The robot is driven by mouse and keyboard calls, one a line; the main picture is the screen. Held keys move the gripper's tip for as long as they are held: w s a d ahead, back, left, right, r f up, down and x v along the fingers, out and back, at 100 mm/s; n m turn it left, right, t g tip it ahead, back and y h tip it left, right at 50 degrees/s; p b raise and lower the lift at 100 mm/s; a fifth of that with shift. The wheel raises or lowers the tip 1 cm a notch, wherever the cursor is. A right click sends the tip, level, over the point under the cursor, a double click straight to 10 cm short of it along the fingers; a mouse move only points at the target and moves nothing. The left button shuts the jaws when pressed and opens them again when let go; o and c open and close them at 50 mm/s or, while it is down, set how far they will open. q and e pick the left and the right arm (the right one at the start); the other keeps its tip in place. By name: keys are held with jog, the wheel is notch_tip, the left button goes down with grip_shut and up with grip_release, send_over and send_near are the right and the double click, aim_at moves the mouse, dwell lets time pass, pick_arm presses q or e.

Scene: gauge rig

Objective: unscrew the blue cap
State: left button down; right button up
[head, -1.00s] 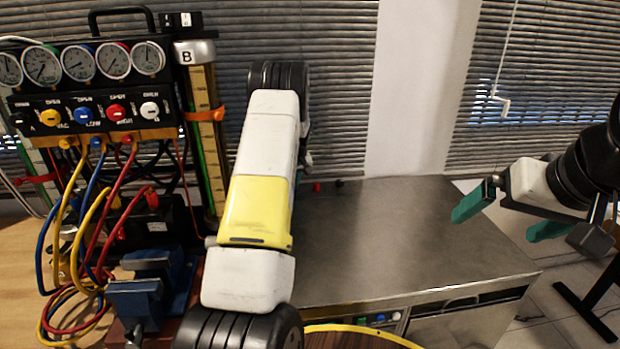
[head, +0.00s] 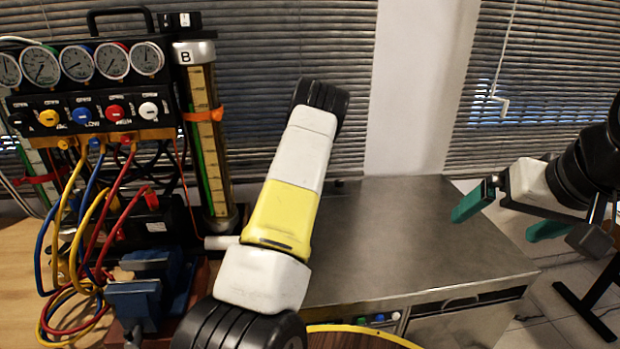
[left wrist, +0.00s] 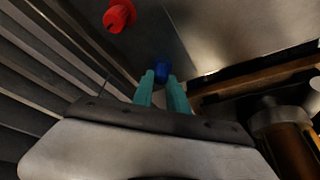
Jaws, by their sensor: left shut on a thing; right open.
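The blue cap (left wrist: 162,70) shows in the left wrist view between the tips of the teal fingers of my left gripper (left wrist: 163,78). My left gripper is shut on it. What lies under the cap, and whether it still sits on a thread, I cannot tell. In the head view the left gripper and the cap are hidden behind my own white and yellow left arm. My right gripper (head: 500,218) is open and empty at the right, beyond the steel bench's right edge, its teal fingers apart.
A red cap (left wrist: 119,15) stands near the left gripper. The gauge panel (head: 90,88) with hoses, the tall tube marked B (head: 205,140) and a blue vise (head: 140,290) stand at the left. The steel bench top (head: 430,235) is clear at centre right.

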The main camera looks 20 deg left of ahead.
pick_arm(q)
jog(key=n, duration=0.1)
jog(key=n+g, duration=0.1)
jog(key=n, duration=0.1)
jog(key=shift+s+a+f, duration=0.1)
jog(key=shift+s+a, duration=0.2)
jog(key=shift+a, duration=0.1)
jog(key=shift+n+g, duration=0.3)
jog(key=shift+n, duration=0.1)
jog(key=n+g, duration=0.1)
jog(key=n, duration=0.1)
jog(key=shift+w+f+n, duration=0.1)
jog(key=shift+n, duration=0.2)
jog(key=shift+n+g, duration=0.4)
jog(key=shift+n, duration=0.7)
jog(key=c, duration=1.5)
grip_release()
jog(key=shift+d, duration=0.1)
